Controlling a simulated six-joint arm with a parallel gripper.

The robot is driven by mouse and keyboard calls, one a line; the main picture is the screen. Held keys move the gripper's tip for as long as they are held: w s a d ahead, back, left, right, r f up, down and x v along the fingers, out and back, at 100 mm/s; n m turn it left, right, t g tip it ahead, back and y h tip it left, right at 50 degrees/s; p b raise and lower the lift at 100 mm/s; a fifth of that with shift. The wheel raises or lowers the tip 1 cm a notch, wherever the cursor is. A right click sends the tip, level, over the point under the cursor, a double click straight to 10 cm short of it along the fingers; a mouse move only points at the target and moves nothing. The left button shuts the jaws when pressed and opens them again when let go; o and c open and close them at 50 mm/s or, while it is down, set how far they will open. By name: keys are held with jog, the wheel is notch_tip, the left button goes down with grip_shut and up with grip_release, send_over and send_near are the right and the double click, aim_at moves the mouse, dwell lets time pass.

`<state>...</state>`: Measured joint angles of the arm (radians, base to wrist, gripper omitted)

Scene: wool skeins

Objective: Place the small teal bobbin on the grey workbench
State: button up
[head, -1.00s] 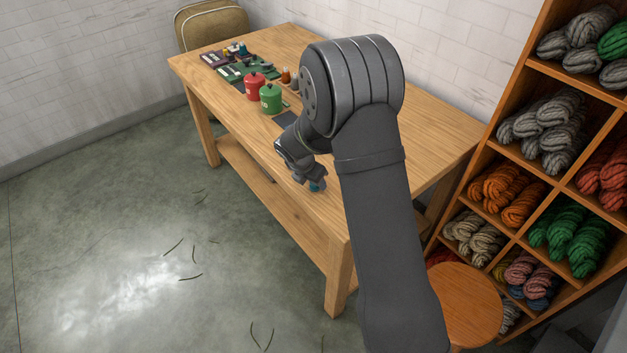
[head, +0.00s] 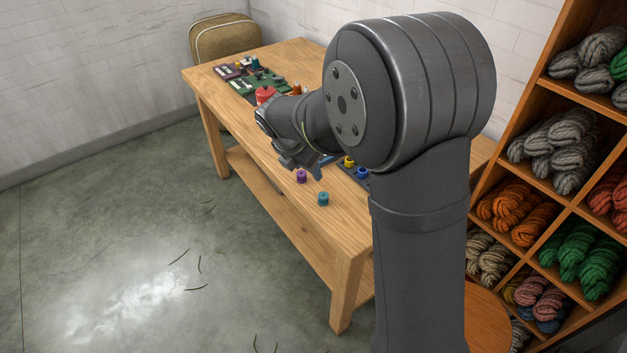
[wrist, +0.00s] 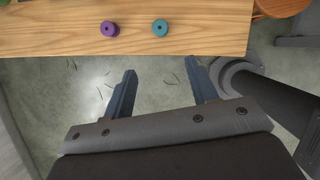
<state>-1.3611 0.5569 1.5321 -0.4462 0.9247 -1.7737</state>
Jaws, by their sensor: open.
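The small teal bobbin (head: 323,199) stands upright near the front edge of the wooden workbench (head: 285,197), whose top looks light brown, not grey. It also shows in the wrist view (wrist: 160,28), beside a purple bobbin (wrist: 109,29). My gripper (wrist: 161,73) is open and empty, with its fingers apart and bare floor between them. Its fingertips are clear of the teal bobbin. In the head view my gripper (head: 302,164) is beyond the teal bobbin, partly hidden by my arm.
A purple bobbin (head: 301,176) stands left of the teal one. A yellow bobbin (head: 349,162) and a blue bobbin (head: 362,173) are behind, on a dark tray. A red canister (head: 265,95) stands farther back. Wool shelves (head: 548,180) rise at right. My arm hides the bench's right part.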

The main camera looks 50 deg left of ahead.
dwell(0.4)
jog(key=r+m+g+h, duration=0.1)
jog(key=m+g, duration=0.3)
jog(key=m, duration=1.4)
send_over(323, 195)
notch_tip(323, 195, down, 17)
jog(key=c, duration=1.1)
jog(key=shift+r, duration=0.15)
jog(key=r, duration=0.4)
jog(key=shift+w+d+r, duration=0.15)
jog(key=shift+w, duration=0.05)
jog(key=w+d+r, duration=0.2)
jog(key=d, duration=0.1)
jog(key=w+d+r, duration=0.2)
jog(key=d, duration=0.1)
jog(key=w+d+r, duration=0.2)
jog(key=d, duration=0.1)
jog(key=shift+d+r, duration=0.2)
jog(key=shift+d, duration=0.1)
